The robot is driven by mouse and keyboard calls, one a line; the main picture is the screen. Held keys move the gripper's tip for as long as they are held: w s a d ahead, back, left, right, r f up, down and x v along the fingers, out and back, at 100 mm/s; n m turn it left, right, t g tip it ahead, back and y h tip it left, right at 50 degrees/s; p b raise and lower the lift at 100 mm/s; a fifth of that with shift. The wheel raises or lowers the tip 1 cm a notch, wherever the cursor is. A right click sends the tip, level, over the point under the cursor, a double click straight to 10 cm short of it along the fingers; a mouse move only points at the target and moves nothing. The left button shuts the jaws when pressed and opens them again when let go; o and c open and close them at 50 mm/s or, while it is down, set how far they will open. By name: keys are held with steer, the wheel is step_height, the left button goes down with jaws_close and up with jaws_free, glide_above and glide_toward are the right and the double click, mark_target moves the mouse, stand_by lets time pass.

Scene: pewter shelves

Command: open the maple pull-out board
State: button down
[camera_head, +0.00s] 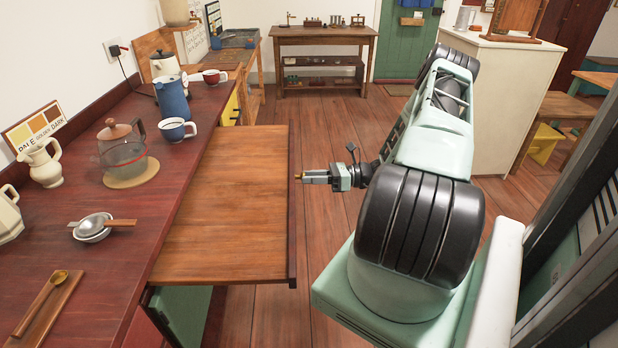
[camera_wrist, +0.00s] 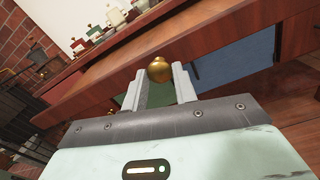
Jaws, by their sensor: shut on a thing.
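The maple pull-out board (camera_head: 225,205) is a flat brown panel that stands well out from the dark red counter in the head view. Its front edge strip (camera_head: 292,230) faces my arm. My gripper (camera_head: 299,177) is at the middle of that edge in the head view. In the wrist view, my gripper (camera_wrist: 159,84) has its two grey fingers shut on a round brass knob (camera_wrist: 159,69) at the board's front edge. The board's front strip (camera_wrist: 215,62) runs behind the knob. The knob's stem is hidden.
The counter (camera_head: 125,235) carries a glass teapot (camera_head: 122,152), a blue jug (camera_head: 172,97), mugs, a strainer (camera_head: 92,225) and a cream pitcher (camera_head: 42,162). Bare wooden floor (camera_head: 320,125) lies beyond the board and around my arm. A white cabinet (camera_head: 500,90) stands at the right.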

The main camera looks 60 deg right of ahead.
steer(key=c, duration=1.1)
jaws_free()
steer(key=b+v, duration=0.3)
steer(key=v, duration=1.4)
steer(key=shift+d, duration=0.2)
steer(key=shift+s, duration=0.1)
